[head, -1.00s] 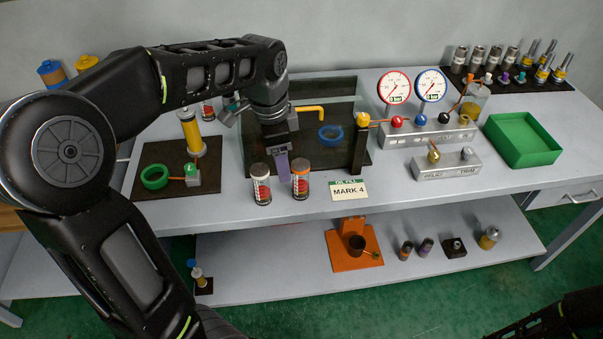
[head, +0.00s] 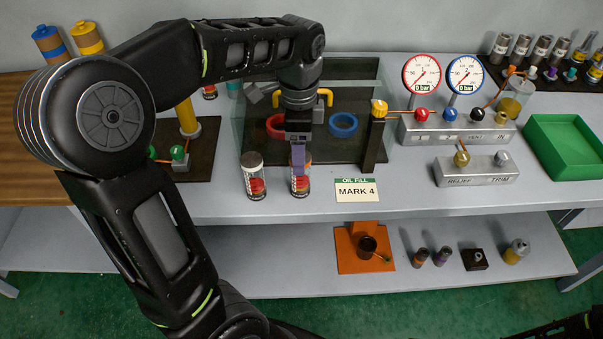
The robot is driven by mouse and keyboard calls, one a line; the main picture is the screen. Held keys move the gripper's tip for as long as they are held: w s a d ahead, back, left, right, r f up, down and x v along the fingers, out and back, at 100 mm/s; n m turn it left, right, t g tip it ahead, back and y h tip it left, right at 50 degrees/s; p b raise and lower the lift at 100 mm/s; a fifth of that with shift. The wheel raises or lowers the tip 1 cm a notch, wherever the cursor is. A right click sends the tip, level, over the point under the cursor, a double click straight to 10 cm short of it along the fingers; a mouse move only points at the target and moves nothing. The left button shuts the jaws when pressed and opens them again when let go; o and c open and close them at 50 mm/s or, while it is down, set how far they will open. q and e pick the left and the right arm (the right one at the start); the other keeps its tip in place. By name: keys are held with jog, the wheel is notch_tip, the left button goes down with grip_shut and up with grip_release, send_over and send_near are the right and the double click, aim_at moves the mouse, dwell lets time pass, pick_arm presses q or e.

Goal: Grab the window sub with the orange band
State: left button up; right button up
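My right gripper is out of view; only a dark part of that arm shows at the bottom right.
Behind are a clear-walled dark tray (head: 350,155) with red and blue rings (head: 343,124), and a dark post (head: 374,145). A valve block (head: 450,130) with gauges and a green tray (head: 567,148) are further right.

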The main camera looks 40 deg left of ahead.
pick_arm(q)
jog(key=shift+f, duration=1.3)
notch_tip(320, 180, down, 5)
jog(key=shift+f+p, duration=0.15)
jog(key=shift+p, duration=0.35)
jog(key=shift+c, duration=0.3)
grip_shut()
jog(key=shift+w, duration=0.1)
